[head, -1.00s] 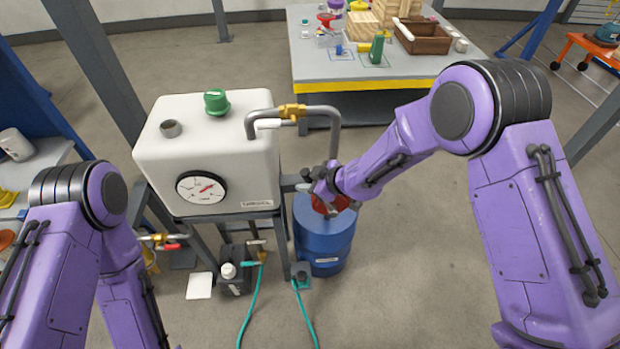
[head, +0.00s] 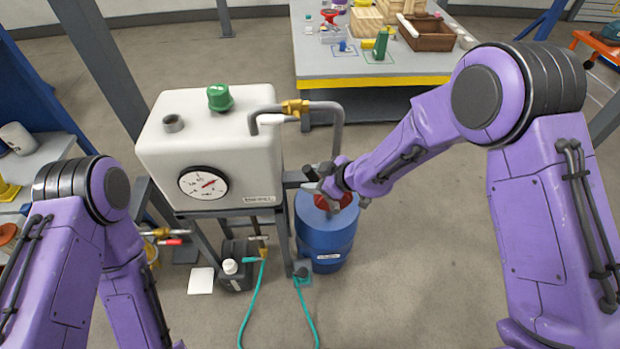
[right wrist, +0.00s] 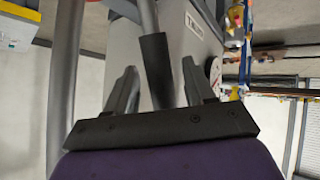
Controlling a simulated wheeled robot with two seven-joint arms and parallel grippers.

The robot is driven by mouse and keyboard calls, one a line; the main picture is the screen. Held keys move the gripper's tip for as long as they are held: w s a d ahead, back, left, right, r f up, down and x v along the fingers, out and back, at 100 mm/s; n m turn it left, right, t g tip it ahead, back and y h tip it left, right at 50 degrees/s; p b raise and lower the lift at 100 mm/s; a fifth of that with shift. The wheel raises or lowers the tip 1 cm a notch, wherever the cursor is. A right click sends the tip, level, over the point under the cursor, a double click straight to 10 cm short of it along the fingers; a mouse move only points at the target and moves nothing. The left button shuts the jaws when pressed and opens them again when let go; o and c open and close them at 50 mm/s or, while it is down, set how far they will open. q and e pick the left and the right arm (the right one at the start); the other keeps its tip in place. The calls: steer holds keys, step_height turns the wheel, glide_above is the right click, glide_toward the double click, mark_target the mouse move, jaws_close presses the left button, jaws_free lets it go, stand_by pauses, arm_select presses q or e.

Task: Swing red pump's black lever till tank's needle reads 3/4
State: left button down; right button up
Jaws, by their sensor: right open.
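The white tank (head: 240,150) stands on a grey frame. Its round gauge (head: 203,184) has a red needle pointing to the upper right; the scale is too small to read exactly. The red pump (head: 335,203) sits on top of a blue drum (head: 326,240), partly hidden by my right gripper (head: 318,178). In the right wrist view the black lever grip (right wrist: 157,68) lies between the two spread fingers of the right gripper (right wrist: 158,88). I cannot tell whether either finger touches it.
A bent grey pipe (head: 338,125) with a brass fitting rises beside the tank near my right gripper. A workbench (head: 370,68) stands behind. Floor right of the drum is clear.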

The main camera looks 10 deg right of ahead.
steer(key=v, duration=0.8)
steer(key=shift+r, duration=0.1)
stand_by(0.8)
steer(key=s+d+f+m+t+h, duration=0.1)
steer(key=s+d+f+m+h, duration=0.25)
steer(key=d+f+m, duration=0.35)
steer(key=s+d+f+m+t+h, duration=0.1)
steer(key=s+d+f+m+h, duration=0.25)
steer(key=m, duration=0.45)
steer(key=s+d+f+m+g+h, duration=0.1)
steer(key=s+f, duration=0.5)
steer(key=s, duration=0.6)
steer(key=s+d+f+m+g+h, duration=0.2)
steer(key=s+d+f+g, duration=0.3)
steer(key=s, duration=0.7)
steer(key=shift+d+f+m+h, duration=0.3)
steer(key=shift+d+f+m, duration=0.25)
steer(key=shift+d+m, duration=0.05)
